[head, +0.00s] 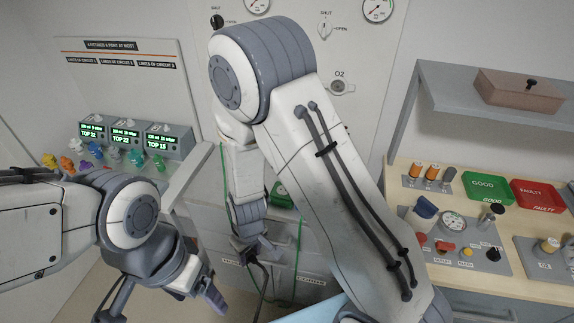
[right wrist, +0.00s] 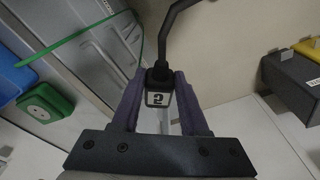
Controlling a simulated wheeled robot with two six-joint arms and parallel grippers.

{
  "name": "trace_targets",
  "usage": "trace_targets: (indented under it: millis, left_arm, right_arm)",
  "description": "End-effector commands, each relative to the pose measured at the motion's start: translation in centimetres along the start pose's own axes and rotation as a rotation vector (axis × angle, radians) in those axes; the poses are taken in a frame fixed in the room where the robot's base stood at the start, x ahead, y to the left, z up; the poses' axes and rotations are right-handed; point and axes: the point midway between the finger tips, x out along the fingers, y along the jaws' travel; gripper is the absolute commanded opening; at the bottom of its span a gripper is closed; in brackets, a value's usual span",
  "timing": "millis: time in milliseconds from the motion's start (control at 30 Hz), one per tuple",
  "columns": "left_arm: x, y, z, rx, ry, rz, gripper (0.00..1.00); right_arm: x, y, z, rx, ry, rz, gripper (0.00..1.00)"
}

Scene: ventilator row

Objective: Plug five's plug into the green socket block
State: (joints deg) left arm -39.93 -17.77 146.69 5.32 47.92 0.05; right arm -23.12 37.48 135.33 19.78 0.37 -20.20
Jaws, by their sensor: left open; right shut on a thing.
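My right gripper (right wrist: 160,85) is shut on a dark plug (right wrist: 159,78). A white tag on the plug bears a dark digit that looks like a 2, though I cannot be sure of it. A black cable rises from the plug. The green socket block (right wrist: 45,102), with a white socket face, lies apart from the plug, to its left in the wrist view. It also shows in the head view (head: 282,194), partly behind my right arm. My right gripper (head: 262,255) hangs just below and left of it there. My left gripper (head: 207,292) is open and empty at the lower left.
A green cord (right wrist: 85,36) runs near the plug. A blue block (right wrist: 12,72) lies beside the green one. Monitors (head: 127,136) stand at the left; a bench (head: 470,277) with trays and gauges is at the right. My right arm hides the middle.

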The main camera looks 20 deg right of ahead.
Motion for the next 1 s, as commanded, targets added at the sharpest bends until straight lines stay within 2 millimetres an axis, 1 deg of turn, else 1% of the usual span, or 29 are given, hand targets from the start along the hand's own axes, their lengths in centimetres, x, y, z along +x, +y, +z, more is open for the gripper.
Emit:
trace_targets:
  millis: [167,267,333,367,467,567,600,667,700,767,800,867,900,967,1000]
  left_arm:
    - [0.7,-0.1,0.0,0.0,0.0,0.0,0.79]
    - [1.3,-0.1,0.1,0.0,0.0,0.0,0.79]
    - [1.8,-0.1,0.1,0.0,0.0,0.0,0.79]
    - [2.0,-0.1,0.1,0.0,0.0,0.0,0.79]
    - [2.7,-0.2,0.1,0.0,0.0,0.0,0.79]
    - [3.5,-0.2,0.2,0.001,0.0,0.0,0.79]
    - [3.8,-0.3,0.2,0.001,0.0,0.0,0.79]
    - [4.1,-0.3,0.2,0.001,0.0,0.0,0.79]
    - [4.4,-0.3,0.2,0.001,0.0,0.0,0.79]
    - [4.8,-0.3,0.2,0.001,0.0,0.0,0.79]
    - [5.0,-0.4,0.3,0.001,0.0,0.0,0.79]
    - [5.4,-0.4,0.3,0.001,0.0,0.0,0.79]
    - [5.7,-0.4,0.3,0.001,0.0,0.0,0.79]
    - [6.0,-0.4,0.3,0.001,0.0,0.0,0.79]
    - [6.2,-0.5,0.3,0.001,0.0,0.0,0.79]
  right_arm:
    - [0.7,0.2,1.3,-0.16,-0.091,-0.01,0.0]
    - [1.1,0.9,2.5,-0.312,-0.18,-0.007,0.0]
    - [1.4,1.8,3.4,-0.434,-0.258,0.007,0.0]
    - [1.5,2.3,3.7,-0.493,-0.295,0.018,0.0]
    - [1.6,4.8,4.7,-0.701,-0.438,0.079,0.0]
    - [1.4,8.2,4.9,-0.918,-0.588,0.183,0.0]
    - [1.1,9.6,4.7,-0.997,-0.641,0.234,0.0]
    - [0.7,11.8,4.1,-1.107,-0.712,0.316,0.0]
    - [0.4,13.1,3.5,-1.176,-0.751,0.374,0.0]
    - [-0.2,15.1,2.3,-1.271,-0.802,0.466,0.0]
    - [-0.7,16.4,1.4,-1.332,-0.83,0.53,0.0]
    - [-1.5,18.1,-0.2,-1.419,-0.862,0.628,0.0]
    - [-2.1,19.1,-1.4,-1.47,-0.876,0.695,0.0]
    - [-3.1,20.4,-3.4,-1.544,-0.89,0.793,0.0]
    - [-3.8,21.1,-4.7,-1.588,-0.893,0.854,0.0]
